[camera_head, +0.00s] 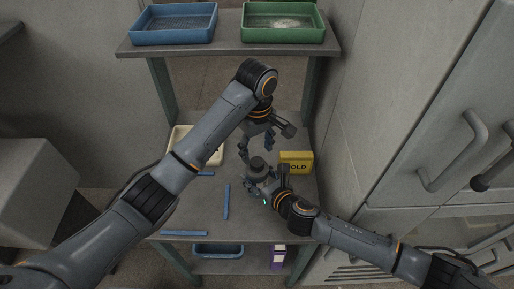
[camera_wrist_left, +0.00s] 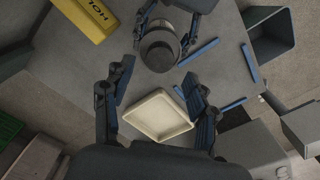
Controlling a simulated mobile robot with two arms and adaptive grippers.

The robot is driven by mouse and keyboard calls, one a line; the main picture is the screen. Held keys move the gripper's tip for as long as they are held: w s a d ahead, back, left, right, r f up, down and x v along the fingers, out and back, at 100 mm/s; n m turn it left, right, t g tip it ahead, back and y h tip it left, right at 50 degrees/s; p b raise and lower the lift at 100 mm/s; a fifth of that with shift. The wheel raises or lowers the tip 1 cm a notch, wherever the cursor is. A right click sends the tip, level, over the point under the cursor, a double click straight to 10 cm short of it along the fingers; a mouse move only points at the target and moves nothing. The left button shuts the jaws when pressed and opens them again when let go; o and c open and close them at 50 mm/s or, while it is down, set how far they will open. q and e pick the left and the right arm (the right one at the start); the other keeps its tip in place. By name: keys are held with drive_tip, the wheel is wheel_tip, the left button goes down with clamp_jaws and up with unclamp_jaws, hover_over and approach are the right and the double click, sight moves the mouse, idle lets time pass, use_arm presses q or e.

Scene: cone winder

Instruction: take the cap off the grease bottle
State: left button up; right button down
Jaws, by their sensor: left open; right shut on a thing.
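The grease bottle (camera_head: 257,164) stands over the table with its dark round top facing up. In the left wrist view the bottle (camera_wrist_left: 159,50) is seen from above as a grey cylinder. My right gripper (camera_head: 262,178) is shut on the bottle from the front right. Its fingers sit on either side of the bottle in the left wrist view. My left gripper (camera_head: 257,149) is open and empty, above and behind the bottle, with its fingers pointing down. In the left wrist view its fingers are spread apart and the bottle lies beyond them, untouched.
A cream tray (camera_wrist_left: 138,117) lies behind the bottle, partly hidden by my left arm. A yellow block (camera_head: 297,158) with lettering stands right of the bottle. Several blue strips (camera_head: 226,201) lie on the table (camera_head: 205,219). A blue tray (camera_head: 173,38) and a green tray (camera_head: 283,36) sit on the back shelf.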

sight(257, 162)
use_arm(q)
drive_tip(key=m, duration=0.2)
drive_tip(key=shift+r+m, duration=0.3)
drive_tip(key=shift+r, duration=0.1)
use_arm(e)
drive_tip(key=shift+s+d+f, duration=0.1)
drive_tip(key=shift+f, duration=0.1)
use_arm(q)
drive_tip(key=m, duration=0.4)
drive_tip(key=shift+w+d+r, duration=0.15)
drive_tip(key=shift+r, duration=0.2)
drive_tip(key=m, duration=0.3)
drive_tip(key=r+m, duration=0.1)
drive_tip(key=m, duration=0.8)
drive_tip(key=shift+r, duration=0.35)
drive_tip(key=m, duration=0.6)
drive_tip(key=shift+s+r, duration=0.2)
drive_tip(key=shift+f, duration=3.95)
drive_tip(key=shift+c, duration=0.3)
